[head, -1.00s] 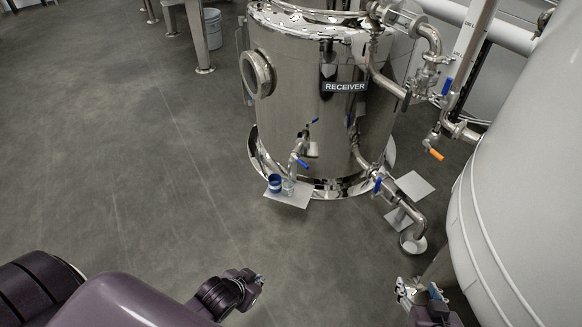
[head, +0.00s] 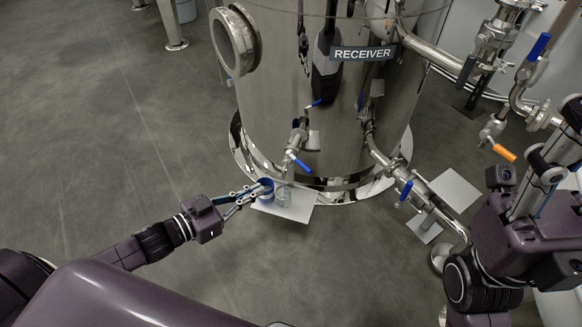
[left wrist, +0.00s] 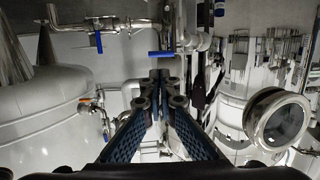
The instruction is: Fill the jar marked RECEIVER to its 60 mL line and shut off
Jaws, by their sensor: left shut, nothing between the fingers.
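The sign RECEIVER (head: 363,54) is on the shiny steel tank (head: 280,95). A small tap (head: 299,140) with a blue lever (head: 298,161) projects low from the tank. Below it, a clear jar (head: 283,196) stands on a pale plate (head: 296,208); its marks and contents are too small to read. A dark blue cup-like thing (head: 266,188) stands left of the jar. My left gripper (head: 252,190) is shut and empty, its tips at the blue thing's left side; contact is unclear. In the left wrist view its fingers (left wrist: 160,82) converge below a blue lever (left wrist: 166,54). My right gripper (head: 548,165) is raised at the right.
Low on the tank's right, a pipe has another blue lever (head: 405,191). A square plate (head: 455,190) stands beyond it. An orange-handled valve (head: 504,153) and a blue-handled valve (head: 539,46) are near my right arm. The floor (head: 110,130) at left is clear.

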